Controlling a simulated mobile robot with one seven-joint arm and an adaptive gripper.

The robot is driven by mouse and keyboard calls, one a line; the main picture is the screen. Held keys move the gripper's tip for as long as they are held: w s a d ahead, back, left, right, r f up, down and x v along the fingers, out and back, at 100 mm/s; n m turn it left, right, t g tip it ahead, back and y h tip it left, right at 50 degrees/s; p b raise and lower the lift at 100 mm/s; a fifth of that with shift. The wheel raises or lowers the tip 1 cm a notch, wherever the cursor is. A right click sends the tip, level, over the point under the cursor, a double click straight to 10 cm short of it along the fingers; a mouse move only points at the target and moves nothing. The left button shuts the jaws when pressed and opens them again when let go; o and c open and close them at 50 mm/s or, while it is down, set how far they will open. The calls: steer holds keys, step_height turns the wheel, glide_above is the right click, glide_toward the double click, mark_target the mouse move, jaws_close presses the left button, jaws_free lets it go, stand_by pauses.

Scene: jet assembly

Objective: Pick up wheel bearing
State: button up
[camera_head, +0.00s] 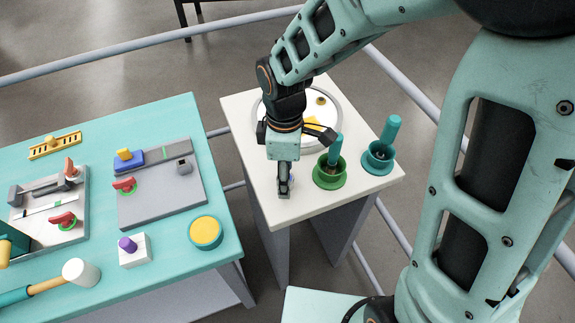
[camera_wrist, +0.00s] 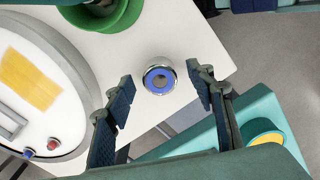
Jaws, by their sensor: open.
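The wheel bearing (camera_wrist: 160,78), a small round metal piece with a blue ring and a dark centre, sits on the white table (camera_wrist: 120,48) near its edge. In the wrist view it lies between the tips of my open gripper, with a visible gap on both sides. In the head view my gripper (camera_head: 284,188) points down over the front left part of the white table, and it mostly hides the bearing there. My gripper holds nothing.
Two green cups (camera_head: 330,172) (camera_head: 378,157) with handled tools stand right of my gripper. A round white device (camera_head: 335,100) is behind it. A teal workbench (camera_head: 180,110) at left carries grey fixtures, a mallet (camera_head: 80,272) and a yellow-topped round piece (camera_head: 206,232).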

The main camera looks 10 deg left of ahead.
steer(key=c, duration=1.1)
steer(key=shift+r, duration=0.1)
